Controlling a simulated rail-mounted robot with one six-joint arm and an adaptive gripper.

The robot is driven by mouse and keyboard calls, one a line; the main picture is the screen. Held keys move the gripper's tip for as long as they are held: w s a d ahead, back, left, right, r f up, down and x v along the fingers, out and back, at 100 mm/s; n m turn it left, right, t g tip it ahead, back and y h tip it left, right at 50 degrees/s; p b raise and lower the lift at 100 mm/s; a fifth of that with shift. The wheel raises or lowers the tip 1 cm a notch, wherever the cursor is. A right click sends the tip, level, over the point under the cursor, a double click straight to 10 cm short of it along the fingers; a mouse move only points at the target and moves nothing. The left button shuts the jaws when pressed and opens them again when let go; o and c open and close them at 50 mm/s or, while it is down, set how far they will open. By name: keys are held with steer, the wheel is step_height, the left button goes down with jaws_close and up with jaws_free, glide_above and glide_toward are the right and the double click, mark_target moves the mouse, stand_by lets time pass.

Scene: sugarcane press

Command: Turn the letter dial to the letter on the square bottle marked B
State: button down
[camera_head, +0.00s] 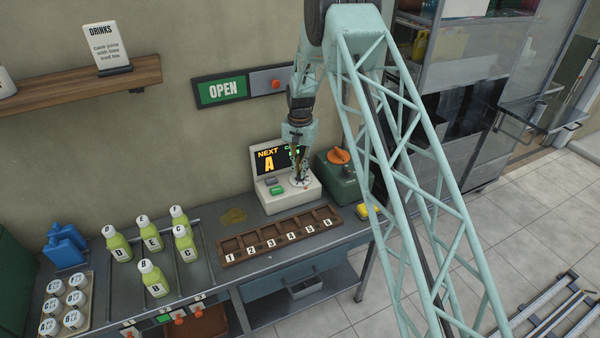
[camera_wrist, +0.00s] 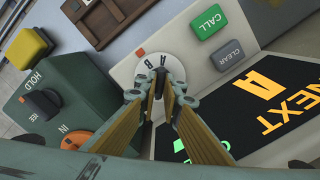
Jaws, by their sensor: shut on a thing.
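The square bottle marked B (camera_head: 153,280) stands upright, front of the bottle group on the counter, with green juice and a white cap. The letter dial (camera_wrist: 124,72) is a white disc on the press console; the letters A and B show on it. An orange mark (camera_wrist: 140,53) sits at its rim; I cannot tell exactly which letter lines up with it. My gripper (camera_wrist: 158,92) is shut on the dial's knob, which the fingers largely hide. In the head view my gripper (camera_head: 299,178) points down at the console. The screen (camera_wrist: 268,108) reads NEXT A.
Green CALL (camera_wrist: 208,22) and grey CLEAR (camera_wrist: 228,55) buttons lie close to the dial. A green box (camera_head: 340,182) with an orange knob stands right of the console. A numbered wooden rack (camera_head: 283,241) lies in front. Other lettered bottles (camera_head: 118,246) stand left.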

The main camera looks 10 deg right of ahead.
steer(key=c, duration=2.8)
jaws_free()
steer(key=shift+r, duration=0.1)
steer(key=shift+r, duration=5.95)
